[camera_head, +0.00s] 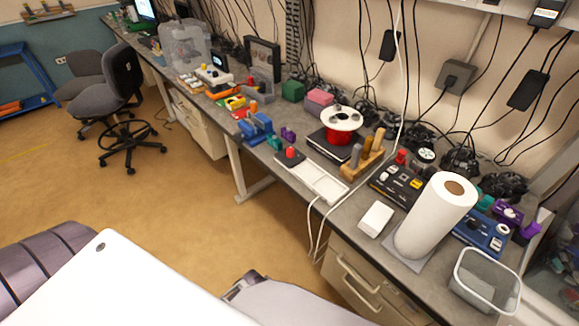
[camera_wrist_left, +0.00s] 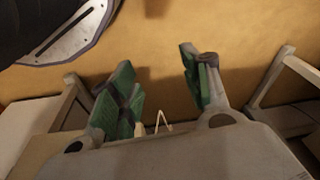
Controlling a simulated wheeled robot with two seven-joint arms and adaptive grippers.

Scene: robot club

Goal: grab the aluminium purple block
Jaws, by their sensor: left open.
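A small purple block (camera_head: 288,134) stands on the long grey workbench in the head view, beside a teal piece and behind the white tray. Other purple pieces (camera_head: 508,214) lie at the right end of the bench. I cannot tell from the picture which purple piece is aluminium. My left gripper (camera_wrist_left: 157,66) shows in the left wrist view, open and empty, its green-padded fingers apart over the tan floor. No purple block shows between or near them. My right gripper is not in view.
The workbench (camera_head: 270,163) is crowded. A red spool (camera_head: 339,137), a paper towel roll (camera_head: 424,228), a clear bin (camera_head: 470,297) and a white tray (camera_head: 327,184) stand on it. Cables hang behind. An office chair (camera_head: 124,75) stands left; the floor (camera_head: 185,210) before the bench is open.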

